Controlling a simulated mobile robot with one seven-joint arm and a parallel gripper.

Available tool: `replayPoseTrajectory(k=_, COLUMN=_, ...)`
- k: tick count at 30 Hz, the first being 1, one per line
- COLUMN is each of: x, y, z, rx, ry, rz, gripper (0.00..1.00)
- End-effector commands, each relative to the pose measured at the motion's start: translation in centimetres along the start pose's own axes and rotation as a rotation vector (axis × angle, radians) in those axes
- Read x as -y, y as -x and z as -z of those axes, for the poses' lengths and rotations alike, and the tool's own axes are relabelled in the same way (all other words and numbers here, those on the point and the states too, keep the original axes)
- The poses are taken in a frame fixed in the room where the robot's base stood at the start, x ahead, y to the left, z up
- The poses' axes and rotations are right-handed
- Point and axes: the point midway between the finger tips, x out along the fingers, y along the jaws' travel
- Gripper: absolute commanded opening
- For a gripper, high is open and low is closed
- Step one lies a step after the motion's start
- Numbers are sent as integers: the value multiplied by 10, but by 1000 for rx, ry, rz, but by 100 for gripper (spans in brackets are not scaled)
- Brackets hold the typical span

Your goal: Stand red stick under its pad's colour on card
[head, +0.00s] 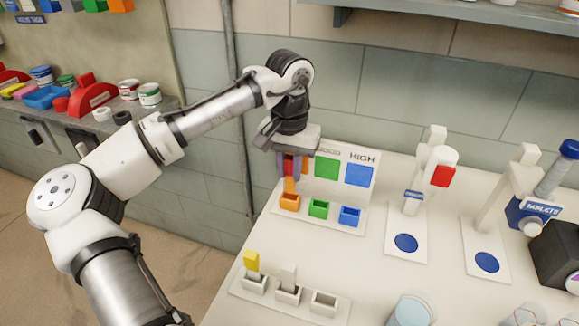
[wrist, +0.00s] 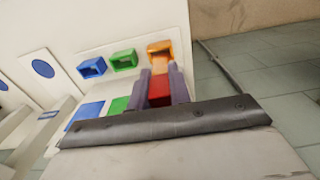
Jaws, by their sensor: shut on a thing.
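My gripper (head: 290,172) is shut on the red stick (head: 288,164), above the orange socket (head: 289,203) at the card's left end. The stick also shows red between the fingers in the wrist view (wrist: 160,91). An orange part shows below the red; I cannot tell whether it belongs to the stick, or whether it touches the socket. The upright card (head: 342,153) shows a green patch (head: 326,167) and a blue patch (head: 359,175); its left part is hidden by my gripper. Green (head: 318,208) and blue (head: 349,216) sockets stand empty. A stand with a red plate (head: 443,176) has a blue pad (head: 406,243).
A holder (head: 270,300) at the front has a yellow stick (head: 252,261), a white stick (head: 289,277) and an empty slot (head: 324,302). A second stand with a blue pad (head: 487,262) is at right. Clear jars (head: 411,310) stand at the front edge.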

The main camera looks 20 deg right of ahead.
Motion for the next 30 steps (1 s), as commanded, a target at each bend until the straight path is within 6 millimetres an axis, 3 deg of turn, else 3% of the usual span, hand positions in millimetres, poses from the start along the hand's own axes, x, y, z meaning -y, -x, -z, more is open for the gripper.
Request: replayPoseTrajectory(k=30, x=0, y=-20, z=0, rx=0, ry=0, rz=0, gripper=0)
